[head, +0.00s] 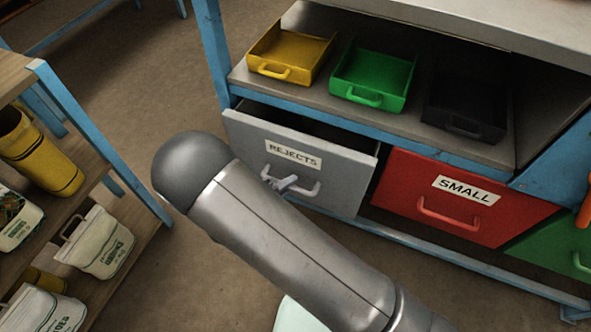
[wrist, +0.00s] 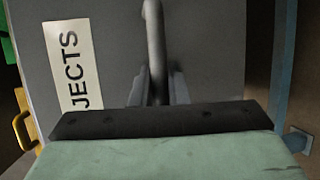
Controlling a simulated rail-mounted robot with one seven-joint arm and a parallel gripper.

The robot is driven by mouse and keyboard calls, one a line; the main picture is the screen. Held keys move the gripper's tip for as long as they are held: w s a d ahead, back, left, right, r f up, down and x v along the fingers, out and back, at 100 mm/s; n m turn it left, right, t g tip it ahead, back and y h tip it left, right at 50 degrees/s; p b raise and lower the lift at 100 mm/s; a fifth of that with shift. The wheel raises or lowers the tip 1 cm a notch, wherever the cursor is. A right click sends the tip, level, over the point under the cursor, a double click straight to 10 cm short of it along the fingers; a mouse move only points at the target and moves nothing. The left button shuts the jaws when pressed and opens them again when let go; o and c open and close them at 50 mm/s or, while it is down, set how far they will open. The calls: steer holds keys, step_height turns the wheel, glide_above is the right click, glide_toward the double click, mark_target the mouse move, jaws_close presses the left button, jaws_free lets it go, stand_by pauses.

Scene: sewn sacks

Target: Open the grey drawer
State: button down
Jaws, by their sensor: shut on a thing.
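The grey drawer (head: 335,172) carries a REJECTS label (head: 292,154) and stands partly out from the bench, with a dark gap showing above its front panel. Its pale bar handle (head: 308,190) is on the front, below the label. In the wrist view the handle (wrist: 154,35) runs up and down between the fingers of my gripper (wrist: 158,80). My gripper is shut on the handle. In the head view my arm hides most of the gripper, and only the finger ends show at the handle.
A red drawer (head: 455,200) labelled SMALL is right of the grey one, with a green drawer (head: 565,240) beyond. Yellow (head: 290,52), green (head: 374,75) and black (head: 465,108) trays sit on the shelf above. A rack (head: 60,150) with sacks stands left. Floor between is clear.

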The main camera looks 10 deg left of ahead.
steer(key=s+a+b, duration=0.1)
steer(key=s+a, duration=0.2)
steer(key=s, duration=1.7)
steer(key=shift+s+a, duration=0.2)
steer(key=shift+s, duration=0.2)
steer(key=c, duration=1.7)
jaws_free()
